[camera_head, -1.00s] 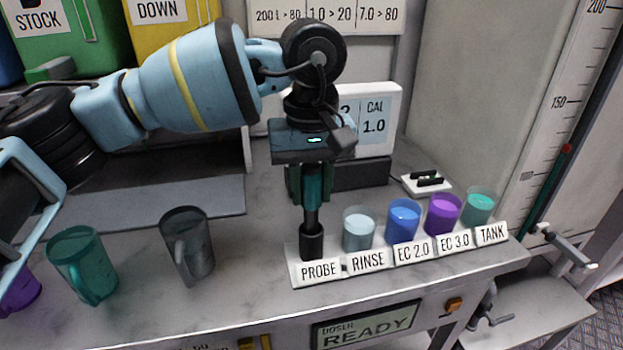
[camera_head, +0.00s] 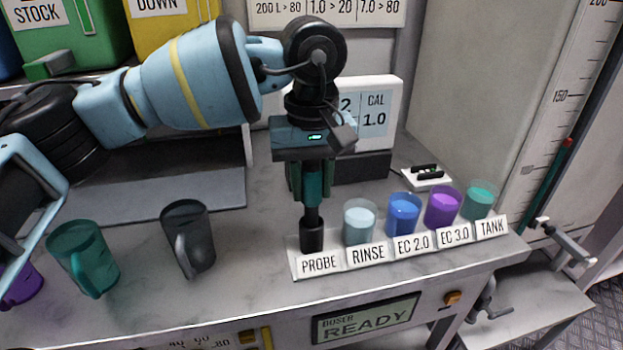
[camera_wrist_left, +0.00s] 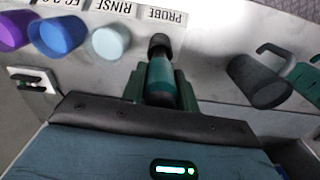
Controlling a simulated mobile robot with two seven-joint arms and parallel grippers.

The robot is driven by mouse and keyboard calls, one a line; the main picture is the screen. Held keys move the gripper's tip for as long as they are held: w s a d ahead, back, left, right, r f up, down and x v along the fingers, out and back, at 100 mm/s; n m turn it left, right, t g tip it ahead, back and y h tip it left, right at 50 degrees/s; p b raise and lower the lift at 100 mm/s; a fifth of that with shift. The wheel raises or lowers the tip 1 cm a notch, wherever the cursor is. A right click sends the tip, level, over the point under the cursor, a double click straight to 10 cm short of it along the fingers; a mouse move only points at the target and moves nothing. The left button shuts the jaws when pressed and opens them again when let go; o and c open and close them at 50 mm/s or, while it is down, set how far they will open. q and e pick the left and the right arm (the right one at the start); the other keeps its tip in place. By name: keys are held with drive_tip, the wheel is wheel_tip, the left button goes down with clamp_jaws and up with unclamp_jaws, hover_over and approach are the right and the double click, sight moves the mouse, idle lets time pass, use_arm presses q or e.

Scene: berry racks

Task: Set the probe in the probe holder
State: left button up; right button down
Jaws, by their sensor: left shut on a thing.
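The probe (camera_head: 313,181) has a teal body and a dark shaft. It stands upright in my left gripper (camera_head: 311,196), which is shut on its body. The black cup-shaped probe holder (camera_head: 312,238) stands behind the PROBE label (camera_head: 319,264) at the counter's front. The shaft's lower end meets the holder's top and seems to be inside it; its tip is hidden. In the left wrist view, the probe (camera_wrist_left: 161,78) sits between the green fingers, with its far end at the dark holder. My right gripper is not in view.
To the right stand cups labelled RINSE (camera_head: 360,222), EC 2.0 (camera_head: 404,218), EC 3.0 (camera_head: 443,208) and TANK (camera_head: 479,200). A grey mug (camera_head: 196,240) and a teal mug (camera_head: 85,260) stand left. A meter (camera_head: 378,112) is behind the gripper.

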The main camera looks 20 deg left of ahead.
use_arm(q)
drive_tip(key=o, duration=1)
drive_tip(key=shift+o, duration=0.2)
drive_tip(key=shift+r, duration=0.1)
wheel_tip(320, 180, up, 8)
drive_tip(key=shift+f, duration=0.15)
